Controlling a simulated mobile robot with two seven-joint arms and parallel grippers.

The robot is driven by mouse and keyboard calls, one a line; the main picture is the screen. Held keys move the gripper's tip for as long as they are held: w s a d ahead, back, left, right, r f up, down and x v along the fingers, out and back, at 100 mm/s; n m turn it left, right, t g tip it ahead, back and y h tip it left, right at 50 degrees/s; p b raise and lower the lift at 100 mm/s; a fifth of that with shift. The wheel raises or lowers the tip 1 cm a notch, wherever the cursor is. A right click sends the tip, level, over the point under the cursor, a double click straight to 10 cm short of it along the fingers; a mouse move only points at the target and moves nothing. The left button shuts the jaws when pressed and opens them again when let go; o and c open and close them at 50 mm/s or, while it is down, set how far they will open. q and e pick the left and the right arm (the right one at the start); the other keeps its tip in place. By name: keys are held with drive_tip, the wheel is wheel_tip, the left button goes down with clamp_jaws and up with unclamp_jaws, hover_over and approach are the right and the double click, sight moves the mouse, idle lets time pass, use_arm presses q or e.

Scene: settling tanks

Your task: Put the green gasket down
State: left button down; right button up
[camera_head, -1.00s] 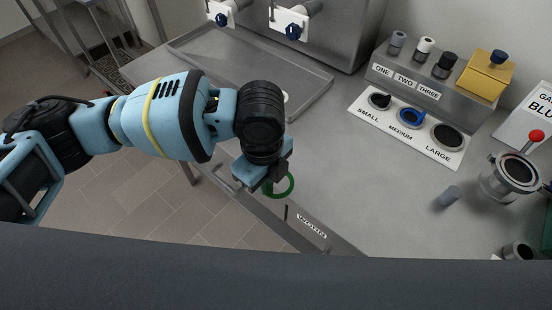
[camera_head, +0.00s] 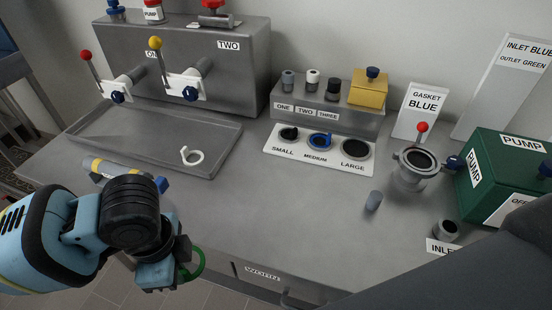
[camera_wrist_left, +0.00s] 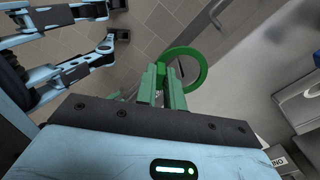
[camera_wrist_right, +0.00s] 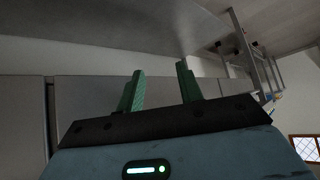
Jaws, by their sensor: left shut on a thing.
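The green gasket is a thin ring (camera_head: 202,264) in my left gripper (camera_head: 178,264), at the front edge of the steel bench, low and left in the head view. The left wrist view shows the shut left fingers (camera_wrist_left: 163,86) gripping one side of the ring (camera_wrist_left: 204,68). The ring stands out past the fingertips, with floor tiles and the bench edge behind it. The gripper hides part of it in the head view. My right gripper (camera_wrist_right: 160,90) shows only in its wrist view; its fingers are apart with nothing between them.
A white ring (camera_head: 190,156) lies in the shallow tray (camera_head: 225,150). A SMALL, MEDIUM, LARGE board (camera_head: 333,162) holds a blue ring (camera_head: 320,141) at MEDIUM. The bench middle (camera_head: 270,205) is clear.

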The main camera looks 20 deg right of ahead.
use_arm(q)
drive_tip(key=w+a+r+n, duration=0.1)
drive_tip(key=a+n, duration=0.5)
drive_tip(key=n, duration=0.4)
drive_tip(key=w+a+r+n, duration=0.2)
drive_tip(key=a+n, duration=0.4)
drive_tip(key=n, duration=0.3)
drive_tip(key=shift+w+a+n, duration=0.15)
drive_tip(key=shift+a+n, duration=0.05)
drive_tip(key=shift+n, duration=0.2)
drive_tip(key=shift+d, duration=0.1)
